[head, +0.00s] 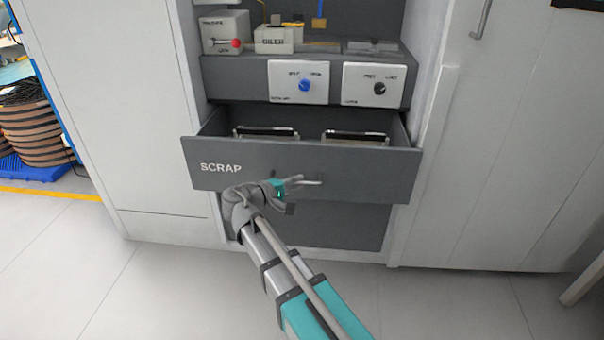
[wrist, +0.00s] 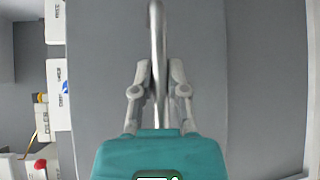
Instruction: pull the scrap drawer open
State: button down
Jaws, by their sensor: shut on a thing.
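The scrap drawer (head: 345,174) is a dark grey drawer with the word SCRAP in white on the left of its front. It stands pulled out from the cabinet, and its open top shows. Two light-rimmed items (head: 266,133) sit inside; what they hold is unclear. My gripper (head: 298,184) is at the middle of the drawer front. In the wrist view my gripper (wrist: 159,75) has its fingers closed on both sides of the drawer's metal bar handle (wrist: 157,40). In the head view the gripper partly hides the handle.
Above the drawer is a grey ledge with a blue-knob panel (head: 298,82) and a black-knob panel (head: 377,85). A box marked OILER (head: 278,40) and a red-knobbed box (head: 224,32) stand on it. White cabinet panels flank the drawer. Open floor (head: 160,285) lies in front.

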jog(key=s, duration=0.6)
jog(key=shift+s+a, duration=0.15)
jog(key=shift+s, duration=0.05)
jog(key=c, duration=0.6)
grip_release()
jog(key=shift+c, duration=0.2)
jog(key=shift+s, duration=0.15)
